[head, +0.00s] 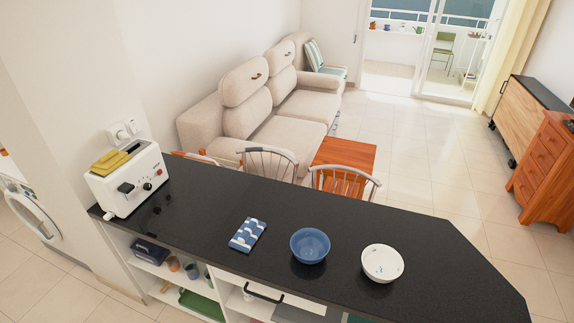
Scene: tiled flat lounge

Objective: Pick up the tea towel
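The folded tea towel (248,234), blue and white patterned, lies flat on the black counter (420,236) in the head view. It is left of a blue bowl and near the counter's front edge. Nothing covers it. Neither of my grippers shows in the head view.
A blue bowl (310,245) and a white bowl (382,263) stand right of the towel. A white toaster (129,179) with a yellow item on top is at the counter's left end. Chairs (268,163) stand behind the counter. Open shelves (172,275) are below. The counter's right part is clear.

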